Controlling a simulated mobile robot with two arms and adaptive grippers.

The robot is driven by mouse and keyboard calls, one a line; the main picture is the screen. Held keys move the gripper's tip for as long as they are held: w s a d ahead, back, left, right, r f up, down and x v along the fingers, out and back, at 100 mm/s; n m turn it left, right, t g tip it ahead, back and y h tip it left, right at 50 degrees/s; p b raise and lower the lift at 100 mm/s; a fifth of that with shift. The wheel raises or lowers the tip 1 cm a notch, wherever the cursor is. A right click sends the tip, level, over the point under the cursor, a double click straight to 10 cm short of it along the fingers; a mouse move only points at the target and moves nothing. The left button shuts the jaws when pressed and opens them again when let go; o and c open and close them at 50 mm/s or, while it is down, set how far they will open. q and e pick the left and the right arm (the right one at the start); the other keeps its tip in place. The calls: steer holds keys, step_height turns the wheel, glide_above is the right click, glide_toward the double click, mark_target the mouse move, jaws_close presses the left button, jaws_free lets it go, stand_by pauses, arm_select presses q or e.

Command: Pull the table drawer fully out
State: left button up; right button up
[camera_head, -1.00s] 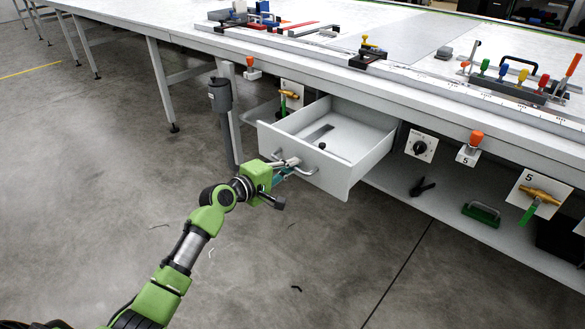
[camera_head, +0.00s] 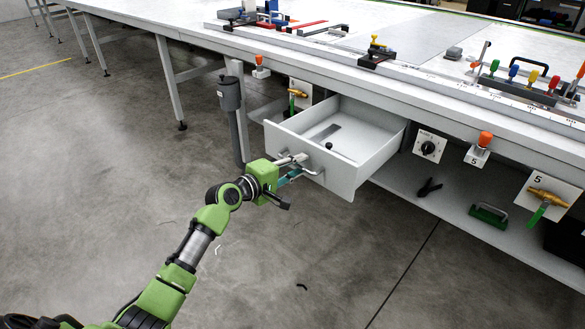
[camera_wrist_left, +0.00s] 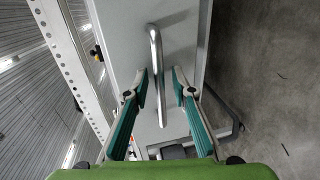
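The light grey table drawer (camera_head: 345,180) stands well out from under the table edge, its inside open to view. Its bar handle (camera_head: 314,170) is on the front panel and also shows in the left wrist view (camera_wrist_left: 156,55). My left gripper (camera_head: 292,168) is at this handle. In the left wrist view my left gripper's two teal-padded fingers (camera_wrist_left: 160,78) stand on either side of the bar, with a narrow gap on each side, so it looks open around the handle. My right gripper is not in view.
A small dark ball-like thing (camera_head: 329,146) shows at the drawer. A grey post-mounted cylinder (camera_head: 229,94) stands left of the drawer. Right of it are a black knob panel (camera_head: 429,146), an orange-topped switch (camera_head: 481,148) and a brass valve (camera_head: 548,196). The floor in front is clear.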

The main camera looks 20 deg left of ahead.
arm_select(q)
steer(key=v, duration=1.2)
